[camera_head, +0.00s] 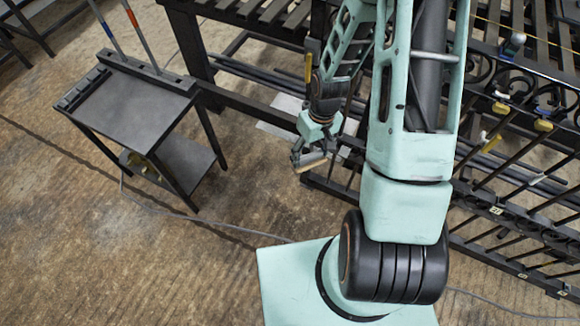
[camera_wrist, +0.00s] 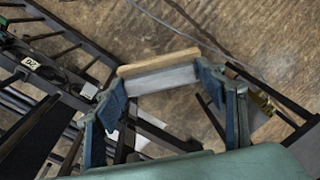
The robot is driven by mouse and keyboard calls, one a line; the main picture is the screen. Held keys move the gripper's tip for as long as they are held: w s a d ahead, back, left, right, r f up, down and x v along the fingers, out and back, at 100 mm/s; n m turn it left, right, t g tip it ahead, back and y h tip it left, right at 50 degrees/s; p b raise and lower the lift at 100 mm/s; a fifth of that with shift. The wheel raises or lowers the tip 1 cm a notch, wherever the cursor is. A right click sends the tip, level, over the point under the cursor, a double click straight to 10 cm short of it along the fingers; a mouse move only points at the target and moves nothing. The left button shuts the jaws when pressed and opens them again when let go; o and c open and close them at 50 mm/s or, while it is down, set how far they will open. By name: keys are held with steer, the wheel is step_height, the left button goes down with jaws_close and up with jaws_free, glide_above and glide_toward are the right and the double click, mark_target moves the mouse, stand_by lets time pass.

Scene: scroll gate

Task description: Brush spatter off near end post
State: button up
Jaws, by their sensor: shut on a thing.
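My gripper (camera_head: 305,156) hangs at the left end of the gate, above the floor. In the wrist view my gripper (camera_wrist: 158,82) is shut on a brush (camera_wrist: 157,62) with a pale wooden strip and a grey band. The brush lies crosswise between the two blue fingers; it also shows in the head view (camera_head: 311,165) as a small tan bar. The dark scroll gate (camera_head: 490,205) fills the right side of the head view. In the wrist view its dark bars (camera_wrist: 65,90) lie left of my gripper. I cannot make out the near end post or spatter; my arm hides part of the gate.
A dark cart (camera_head: 130,105) with a lower shelf stands at the left. A pale sheet (camera_head: 285,122) lies beneath the dark workbench frame (camera_head: 255,107). A cable (camera_head: 190,217) crosses the brown floor, which is open between cart and gate.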

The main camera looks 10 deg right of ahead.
steer(key=w+d+f+n+g+h+b, duration=0.1)
steer(key=d+f+n+g+h+b, duration=0.3)
steer(key=f+n+b, duration=0.65)
steer(key=w+d+f+n+g+h+b, duration=0.15)
steer(key=d+f+n+h+b, duration=0.35)
steer(key=f+n, duration=0.95)
steer(key=w+a+f+n+t+h+b, duration=0.1)
steer(key=w+a+f+n+t+b, duration=0.5)
steer(key=w+n+t+b, duration=0.3)
steer(key=w+a+f+n+t+h+b, duration=0.2)
steer(key=w+a+f+n+t+b, duration=0.4)
steer(key=n+t, duration=0.45)
steer(key=w+d+m+t+b, duration=0.1)
steer(key=w+d, duration=0.2)
steer(key=w, duration=0.2)
steer(key=shift+r, duration=0.3)
steer(key=shift+w+d+m, duration=0.1)
steer(key=shift+w+m, duration=0.15)
